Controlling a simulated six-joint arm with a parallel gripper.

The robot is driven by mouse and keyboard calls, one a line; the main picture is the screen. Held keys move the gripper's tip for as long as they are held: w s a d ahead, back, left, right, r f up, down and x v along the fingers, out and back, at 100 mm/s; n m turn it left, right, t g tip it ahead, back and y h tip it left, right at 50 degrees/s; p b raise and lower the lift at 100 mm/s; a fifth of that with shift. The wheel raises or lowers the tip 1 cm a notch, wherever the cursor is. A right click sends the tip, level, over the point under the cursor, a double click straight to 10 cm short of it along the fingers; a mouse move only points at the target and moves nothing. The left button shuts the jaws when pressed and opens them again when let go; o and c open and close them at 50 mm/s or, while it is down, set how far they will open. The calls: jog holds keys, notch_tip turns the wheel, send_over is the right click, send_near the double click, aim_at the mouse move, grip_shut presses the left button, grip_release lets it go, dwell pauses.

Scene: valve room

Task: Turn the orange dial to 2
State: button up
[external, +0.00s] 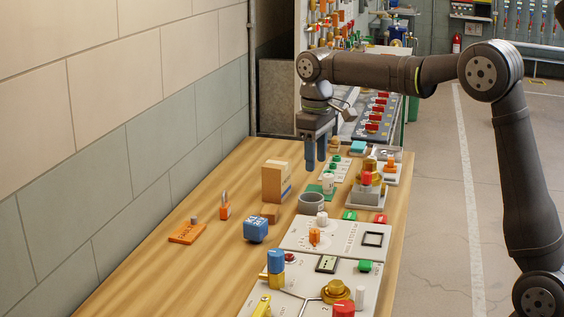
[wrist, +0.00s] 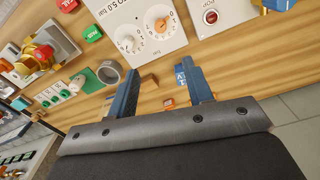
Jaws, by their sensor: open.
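The orange dial (external: 314,236) is a small knob on a white panel (external: 345,229) on the wooden bench. In the wrist view the orange dial (wrist: 161,24) sits in a ring of printed digits; I cannot tell which digit it points to. A white knob (external: 322,217) stands just behind it and also shows in the wrist view (wrist: 127,44). My gripper (external: 315,168) is open and empty, pointing down above the bench, farther back than the dial and apart from it. In the wrist view my gripper's fingers (wrist: 158,78) are spread with nothing between them.
A grey ring (external: 311,203), wooden blocks (external: 275,182) and a blue cube (external: 256,229) stand near the panel. A nearer panel holds a blue-and-yellow piece (external: 276,268) and a yellow knob (external: 335,290). A red-topped fixture (external: 367,186) stands at right. The bench's left side is mostly clear.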

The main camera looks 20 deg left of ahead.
aim_at(315, 230)
notch_tip(315, 230, down, 19)
jog(key=shift+w+d+f, duration=0.1)
dwell(0.4)
jog(key=c, duration=1)
jog(key=shift+m, duration=0.3)
jog(key=m, duration=0.5)
jog(key=shift+m, duration=0.3)
jog(key=m, duration=0.5)
jog(key=shift+w, duration=0.1)
jog(key=shift+m, duration=0.4)
